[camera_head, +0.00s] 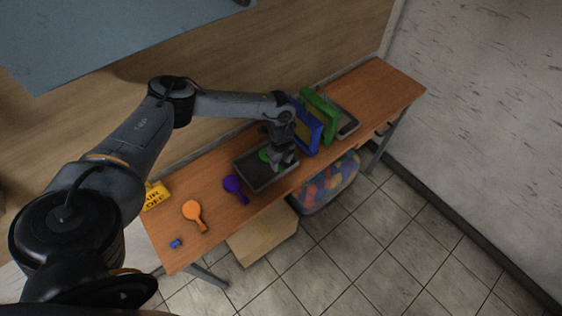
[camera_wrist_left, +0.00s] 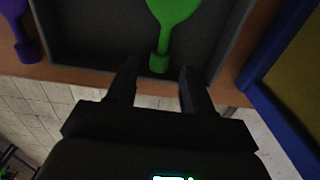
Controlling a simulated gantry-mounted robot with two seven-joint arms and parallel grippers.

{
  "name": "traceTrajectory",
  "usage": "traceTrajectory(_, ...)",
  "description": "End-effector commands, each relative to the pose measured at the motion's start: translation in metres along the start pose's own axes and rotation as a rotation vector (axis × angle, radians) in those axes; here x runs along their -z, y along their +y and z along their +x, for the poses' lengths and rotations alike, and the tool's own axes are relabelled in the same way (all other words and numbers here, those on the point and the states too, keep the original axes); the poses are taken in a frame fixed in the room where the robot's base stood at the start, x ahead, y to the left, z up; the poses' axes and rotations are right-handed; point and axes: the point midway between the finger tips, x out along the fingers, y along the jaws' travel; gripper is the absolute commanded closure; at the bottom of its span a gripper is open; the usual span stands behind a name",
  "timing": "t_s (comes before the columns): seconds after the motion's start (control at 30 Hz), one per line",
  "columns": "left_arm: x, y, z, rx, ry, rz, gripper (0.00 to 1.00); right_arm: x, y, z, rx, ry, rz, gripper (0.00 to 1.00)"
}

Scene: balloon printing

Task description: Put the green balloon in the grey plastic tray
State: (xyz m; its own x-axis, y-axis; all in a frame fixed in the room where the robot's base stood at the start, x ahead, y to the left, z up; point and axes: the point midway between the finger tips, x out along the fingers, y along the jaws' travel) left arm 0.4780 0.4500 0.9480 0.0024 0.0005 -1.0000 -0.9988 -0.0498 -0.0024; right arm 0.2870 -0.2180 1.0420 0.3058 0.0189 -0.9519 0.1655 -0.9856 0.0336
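The green balloon (camera_head: 264,155) is inside the outline of the grey plastic tray (camera_head: 252,181), partly hidden by my left gripper (camera_head: 284,161). In the left wrist view the green balloon (camera_wrist_left: 172,18) lies over the tray's dark floor (camera_wrist_left: 100,35), its neck pointing toward my fingers. My left gripper (camera_wrist_left: 158,72) has its two fingers apart, one on each side of the neck end, with gaps on both sides. I cannot tell exactly how high the fingers are above the tray. My right gripper is not in view.
A purple balloon (camera_head: 232,184) and an orange balloon (camera_head: 192,210) lie on the wooden table (camera_head: 175,245) left of the tray. A blue frame (camera_head: 309,130) and a green frame (camera_head: 320,116) stand close to its right. A small blue item (camera_head: 175,244) lies near the left end.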

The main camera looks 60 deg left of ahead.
Motion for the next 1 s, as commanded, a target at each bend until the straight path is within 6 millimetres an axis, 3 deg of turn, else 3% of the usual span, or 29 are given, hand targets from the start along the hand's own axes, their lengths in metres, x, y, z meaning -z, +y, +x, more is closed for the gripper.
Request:
traceTrajectory(0.23,0.0,-0.001,-0.004,0.001,0.0,0.0,0.49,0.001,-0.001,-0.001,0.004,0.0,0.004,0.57)
traceTrajectory(0.4,-0.001,-0.001,-0.018,0.002,0.0,-0.001,0.49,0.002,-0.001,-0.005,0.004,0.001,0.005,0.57)
traceTrajectory(1.0,0.0,-0.001,-0.118,0.002,0.001,-0.001,0.49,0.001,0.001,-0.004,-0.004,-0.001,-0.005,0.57)
